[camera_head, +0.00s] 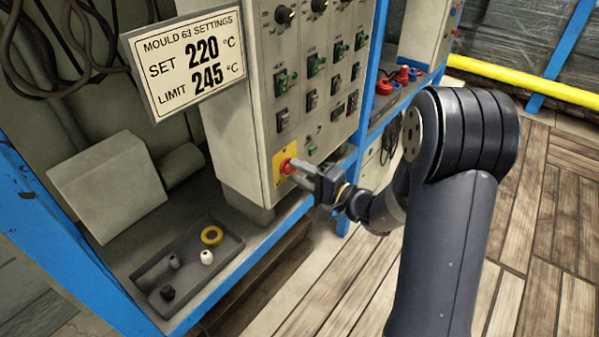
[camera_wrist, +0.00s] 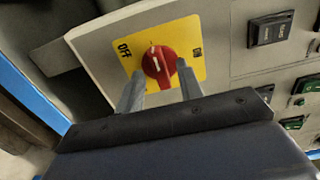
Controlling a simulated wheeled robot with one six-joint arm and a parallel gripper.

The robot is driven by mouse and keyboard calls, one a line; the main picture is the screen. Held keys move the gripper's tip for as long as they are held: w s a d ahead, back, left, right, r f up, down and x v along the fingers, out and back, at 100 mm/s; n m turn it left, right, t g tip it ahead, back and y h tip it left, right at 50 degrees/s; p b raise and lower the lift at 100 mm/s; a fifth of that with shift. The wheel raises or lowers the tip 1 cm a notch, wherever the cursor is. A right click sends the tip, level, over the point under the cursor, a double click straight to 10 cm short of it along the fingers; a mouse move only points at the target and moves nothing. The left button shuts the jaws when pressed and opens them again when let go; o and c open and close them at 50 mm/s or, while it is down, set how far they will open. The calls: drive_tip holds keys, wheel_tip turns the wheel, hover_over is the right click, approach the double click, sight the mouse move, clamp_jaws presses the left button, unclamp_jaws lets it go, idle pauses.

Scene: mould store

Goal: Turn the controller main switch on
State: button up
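The controller main switch (camera_head: 287,164) is a red rotary knob on a yellow plate, low on the beige controller cabinet's front. In the wrist view the red knob (camera_wrist: 158,64) sits between an OFF label on the left and an ON label on the right. Its white mark points roughly upward in the picture, between the labels. My gripper (camera_head: 297,173) is at the knob. In the wrist view its two fingers (camera_wrist: 160,74) are apart, one on each side of the knob's lower part, with visible gaps. I cannot tell how deep they reach.
A settings sign (camera_head: 188,62) hangs at the cabinet's left. Switches and knobs (camera_head: 312,65) fill the panel above. A grey tray (camera_head: 226,247) with small parts and a beige box (camera_head: 107,187) are on the blue-edged shelf. Wooden floor (camera_head: 540,230) is clear on the right.

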drive_tip(key=shift+w+a, duration=0.15)
drive_tip(key=shift+a, duration=0.05)
clamp_jaws()
idle(0.3)
